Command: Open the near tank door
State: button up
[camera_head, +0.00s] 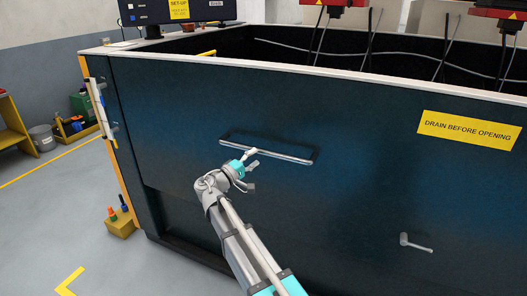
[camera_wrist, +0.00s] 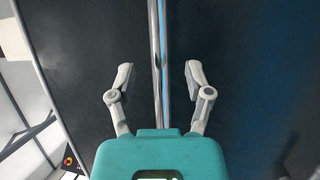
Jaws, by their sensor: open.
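The tank door is the large dark blue front panel (camera_head: 330,210) of the tank. A long metal bar handle (camera_head: 270,150) is fixed across its upper middle. In the wrist view the handle (camera_wrist: 158,60) runs up the picture, between the two fingers. My gripper (camera_head: 252,162) is at the handle, near its middle. It is open, and in the wrist view my gripper (camera_wrist: 160,80) has one finger on each side of the bar with a gap on both sides. I cannot tell how far the fingertips are from the panel. The door looks shut.
A small lever (camera_head: 415,244) sticks out low on the panel at right. A yellow sign (camera_head: 468,130) reads "DRAIN BEFORE OPENING". The floor at left (camera_head: 50,220) is clear.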

aim_at(263, 153)
jog(key=shift+x, duration=2.05)
grip_shut()
jog(key=shift+s+d, duration=0.1)
jog(key=shift+d, duration=0.05)
jog(key=shift+f, duration=0.1)
